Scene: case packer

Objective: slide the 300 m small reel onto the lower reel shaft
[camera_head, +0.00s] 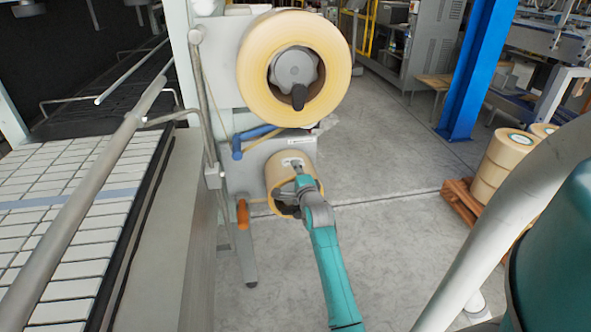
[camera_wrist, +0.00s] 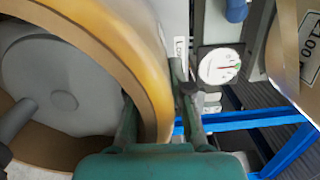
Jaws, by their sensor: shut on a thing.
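The small reel (camera_head: 278,172) is a tan ring at the lower reel shaft, under the big reel. My gripper (camera_head: 296,168) is shut on the reel's wall at its upper right. In the wrist view the reel (camera_wrist: 155,60) fills the left side, with one finger inside the ring and one outside; my gripper (camera_wrist: 158,105) pinches the wall between. The lower reel shaft's grey hub (camera_wrist: 65,75), with a handle, shows through the ring's opening. The ring appears around the hub, but I cannot tell how deep it sits. My arm hides part of the reel in the head view.
A big tan reel (camera_head: 330,45) is on the upper shaft just above. A blue lever (camera_head: 252,138) and an orange handle (camera_head: 242,214) are close by. A conveyor (camera_head: 60,240) is at left. Stacked reels (camera_head: 500,165) stand on a pallet at right. The floor between is clear.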

